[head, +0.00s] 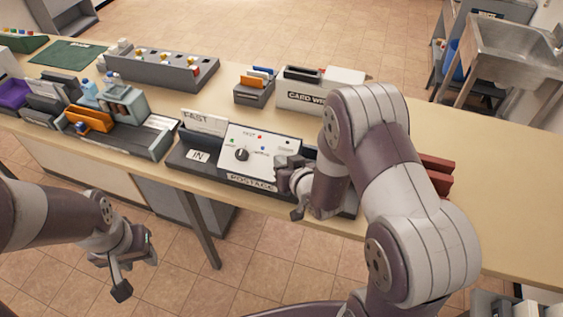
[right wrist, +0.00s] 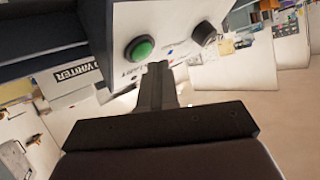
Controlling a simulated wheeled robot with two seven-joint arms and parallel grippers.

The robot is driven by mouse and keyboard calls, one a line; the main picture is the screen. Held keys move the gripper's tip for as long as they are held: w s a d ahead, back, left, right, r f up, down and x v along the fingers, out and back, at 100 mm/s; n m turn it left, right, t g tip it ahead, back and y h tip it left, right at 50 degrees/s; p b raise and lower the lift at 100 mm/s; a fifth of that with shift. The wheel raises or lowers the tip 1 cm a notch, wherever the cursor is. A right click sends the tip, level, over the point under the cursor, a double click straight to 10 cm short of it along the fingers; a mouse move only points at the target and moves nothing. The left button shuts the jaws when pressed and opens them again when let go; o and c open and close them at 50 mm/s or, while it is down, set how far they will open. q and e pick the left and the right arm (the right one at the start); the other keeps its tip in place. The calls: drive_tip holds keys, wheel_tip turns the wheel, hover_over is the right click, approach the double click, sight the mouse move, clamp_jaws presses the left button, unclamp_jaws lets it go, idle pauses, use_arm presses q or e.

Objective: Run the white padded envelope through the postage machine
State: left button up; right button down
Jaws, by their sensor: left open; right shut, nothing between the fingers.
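The postage machine (head: 262,143) stands on the long table, with a white sloped panel, a black dial (head: 241,155) and a dark tray on its left labelled "IN" (head: 198,156). My right gripper (head: 296,192) is at the machine's right front, partly covering it. In the right wrist view its shut, empty fingers (right wrist: 158,78) are close to the panel's green button (right wrist: 138,48); I cannot tell whether they touch it. My left gripper (head: 128,270) is open, in front of and below the table edge. I cannot make out the white padded envelope; my right arm hides part of the table.
A white "FAST" sign (head: 205,121) stands behind the IN side. A "CARD WRITER" box (head: 304,99) and small organiser (head: 254,88) are behind the machine. A grey device (head: 122,104) is at left, red blocks (head: 437,172) at right. The table's right end is bare.

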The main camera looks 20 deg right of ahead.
idle(0.6)
drive_tip(key=shift+w+d+f+b, duration=0.15)
drive_tip(key=shift+w+f+b, duration=0.05)
drive_tip(key=shift+f+b, duration=0.2)
